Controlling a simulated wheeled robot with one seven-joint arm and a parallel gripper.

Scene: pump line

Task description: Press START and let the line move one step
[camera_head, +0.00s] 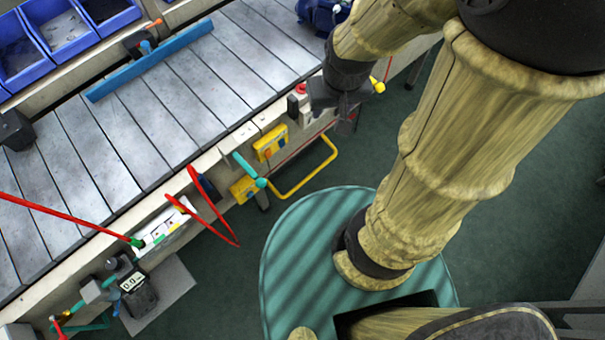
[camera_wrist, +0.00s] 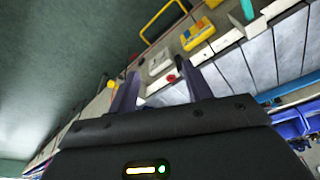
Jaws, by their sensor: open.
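A pale control box with a red button (camera_head: 300,89) sits on the conveyor's front rail in the head view, partly hidden by my gripper (camera_head: 338,98). In the wrist view the red button (camera_wrist: 171,78) shows between my fingers, near the right one. A pale box (camera_wrist: 160,61) lies just beyond it. No START label can be read, and a green button is not clearly visible. The slatted conveyor (camera_head: 150,110) runs along the rail. My gripper (camera_wrist: 159,72) is open and empty, its fingers pointing toward the rail; contact cannot be told.
A yellow box (camera_head: 269,143) and a yellow tube guard (camera_head: 312,178) are on the rail's front side. A yellow knob (camera_head: 377,84) is close to my gripper. A blue bar (camera_head: 150,62) lies across the conveyor, and blue bins (camera_head: 60,35) stand behind.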

